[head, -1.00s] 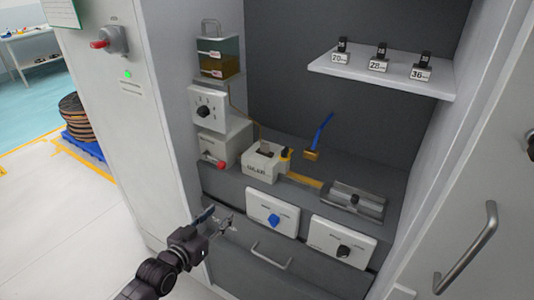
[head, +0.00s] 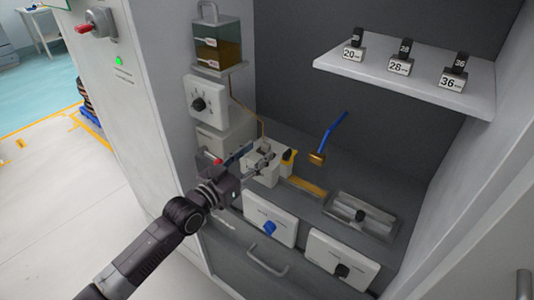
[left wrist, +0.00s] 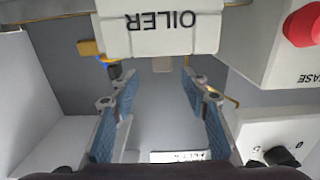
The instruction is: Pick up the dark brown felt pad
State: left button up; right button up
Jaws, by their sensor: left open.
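The white oiler (head: 266,179) stands on the cabinet's inner ledge; its printed name shows upside down in the left wrist view (left wrist: 170,30). No dark brown felt pad can be made out now; my gripper covers part of the oiler's top in the head view. My left gripper (head: 253,158) is at the oiler's left front in the head view. In the left wrist view its two blue-padded fingers (left wrist: 158,80) are spread, with nothing held between them and the oiler just beyond the tips. My right gripper is not in view.
A red button (head: 217,161) is left of the gripper. Knob panels (head: 270,219) lie below, and a metal tray (head: 362,216) is to the right. A shelf (head: 400,84) with labelled blocks hangs above.

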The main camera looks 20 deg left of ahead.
aim_at(264, 147)
pick_arm(q)
jog(key=shift+x, duration=1)
jog(key=shift+w+d+f+p, duration=0.1)
jog(key=shift+w+f+p, duration=0.1)
jog(key=shift+w, duration=0.4)
jog(key=shift+w+d+f+p, duration=0.1)
jog(key=shift+w+p, duration=0.05)
jog(key=shift+w, duration=0.4)
jog(key=shift+w+d+f, duration=0.1)
jog(key=shift+w+d, duration=0.1)
jog(key=shift+w, duration=0.4)
jog(key=shift+c, duration=1.2)
grip_shut()
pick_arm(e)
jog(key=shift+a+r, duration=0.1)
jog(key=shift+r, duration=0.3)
